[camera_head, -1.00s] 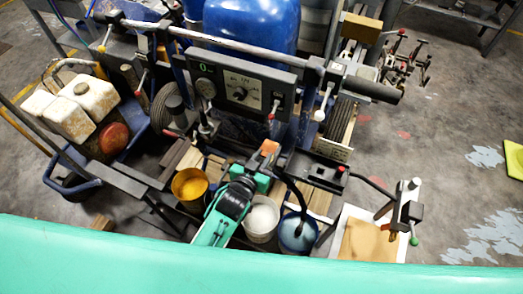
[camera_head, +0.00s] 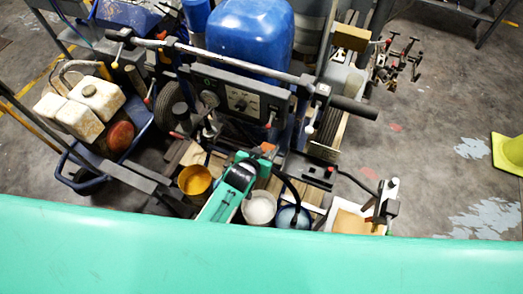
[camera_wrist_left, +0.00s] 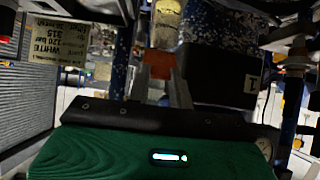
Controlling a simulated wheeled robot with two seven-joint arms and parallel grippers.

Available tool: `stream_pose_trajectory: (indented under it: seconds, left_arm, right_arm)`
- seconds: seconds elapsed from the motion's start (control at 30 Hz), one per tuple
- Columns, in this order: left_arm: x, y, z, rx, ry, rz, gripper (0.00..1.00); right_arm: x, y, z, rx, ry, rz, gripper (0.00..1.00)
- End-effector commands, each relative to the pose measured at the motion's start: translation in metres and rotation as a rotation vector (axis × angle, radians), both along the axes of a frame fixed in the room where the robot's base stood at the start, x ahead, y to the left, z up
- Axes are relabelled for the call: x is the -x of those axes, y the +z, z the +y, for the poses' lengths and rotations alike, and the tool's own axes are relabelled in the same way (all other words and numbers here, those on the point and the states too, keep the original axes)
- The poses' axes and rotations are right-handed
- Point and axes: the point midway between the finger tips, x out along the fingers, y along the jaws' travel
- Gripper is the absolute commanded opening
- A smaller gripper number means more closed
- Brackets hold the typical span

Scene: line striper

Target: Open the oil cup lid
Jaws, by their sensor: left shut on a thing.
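The oil cup lid appears to be the small orange piece (camera_head: 268,147) below the control panel of the line striper. In the left wrist view the orange piece (camera_wrist_left: 160,62) sits between my fingertips. Behind it stands a clear cup with a yellowish tint (camera_wrist_left: 166,18), probably the oil cup; how the lid sits on it cannot be made out. My left gripper (camera_head: 261,156) reaches up from the lower middle and is shut on the orange lid. Its two fingers (camera_wrist_left: 160,80) show in the wrist view. My right gripper is not in view.
The control panel (camera_head: 240,98) and handlebar (camera_head: 215,65) stand just beyond the gripper. A yellow bucket (camera_head: 195,181), a white bucket (camera_head: 259,208) and a blue-rimmed bucket (camera_head: 293,216) stand close around my left arm. A dark box (camera_wrist_left: 222,75) is right of the fingers.

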Motion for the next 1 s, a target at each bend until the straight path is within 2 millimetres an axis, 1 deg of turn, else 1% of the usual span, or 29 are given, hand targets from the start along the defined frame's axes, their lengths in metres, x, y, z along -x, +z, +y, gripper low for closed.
stream_pose_trajectory:
  seconds: [0.1,0.47,0.5,0.57,0.6,0.87,1.0]
  left_arm:
    - [0.0001,0.0001,-0.0001,-0.003,0.000,0.010,0.00]
    - [0.0000,-0.0004,-0.0001,-0.004,0.000,0.011,0.00]
    - [0.0000,-0.0004,-0.0001,-0.004,0.000,0.011,0.23]
    - [-0.0001,-0.0003,-0.0001,-0.003,0.000,0.010,0.35]
    - [-0.0001,-0.0003,-0.0002,-0.003,0.000,0.010,0.43]
    - [-0.0003,0.0003,-0.0001,-0.003,0.000,0.010,0.44]
    - [0.0030,0.0024,0.0011,-0.003,0.000,0.009,0.44]
  right_arm:
    - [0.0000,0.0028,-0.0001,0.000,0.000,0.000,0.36]
    - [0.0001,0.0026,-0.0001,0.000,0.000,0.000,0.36]
    - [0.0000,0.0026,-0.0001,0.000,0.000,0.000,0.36]
    - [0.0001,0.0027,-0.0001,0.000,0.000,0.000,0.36]
    - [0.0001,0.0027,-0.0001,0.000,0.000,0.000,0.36]
    - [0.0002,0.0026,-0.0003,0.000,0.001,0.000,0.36]
    - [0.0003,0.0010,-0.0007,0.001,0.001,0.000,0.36]
